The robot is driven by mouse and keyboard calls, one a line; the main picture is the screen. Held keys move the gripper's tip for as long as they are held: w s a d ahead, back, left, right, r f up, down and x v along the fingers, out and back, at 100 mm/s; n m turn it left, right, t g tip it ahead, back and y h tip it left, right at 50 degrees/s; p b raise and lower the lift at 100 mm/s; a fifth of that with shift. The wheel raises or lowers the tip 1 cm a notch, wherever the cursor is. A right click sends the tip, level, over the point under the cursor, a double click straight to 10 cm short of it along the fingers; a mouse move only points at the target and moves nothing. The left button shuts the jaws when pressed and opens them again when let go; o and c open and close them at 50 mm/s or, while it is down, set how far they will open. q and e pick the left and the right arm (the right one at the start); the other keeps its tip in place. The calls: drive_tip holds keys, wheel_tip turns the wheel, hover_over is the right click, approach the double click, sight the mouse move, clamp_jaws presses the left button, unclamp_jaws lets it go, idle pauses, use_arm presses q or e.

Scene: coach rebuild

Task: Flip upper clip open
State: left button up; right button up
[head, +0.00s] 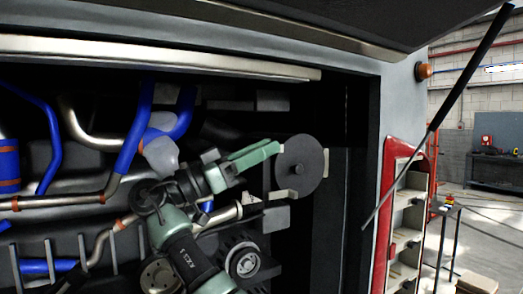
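A round dark disc (300,166) stands inside the open engine bay, with a pale tab (326,162) at its right edge. A pale bracket (284,195) sits at its lower left. I cannot tell for sure which of these small parts is the upper clip. My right gripper (266,152) comes up from below, its green finger end at the upper left edge of the disc. It overlaps the disc's edge in the picture; contact is unclear. Its fingers overlap, so their opening is hidden. My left gripper is not in view.
Blue hoses (136,128) and metal pipes (62,203) crowd the bay left of my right arm. A raised hatch (330,18) hangs above, with a thin dark strut (437,122) slanting down at the right. A red-framed shelf compartment (392,215) lies right of the bay.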

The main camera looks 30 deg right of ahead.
drive_tip(key=b+v, duration=0.2)
drive_tip(key=v, duration=0.5)
drive_tip(key=shift+a, duration=0.35)
drive_tip(key=shift+f, duration=0.15)
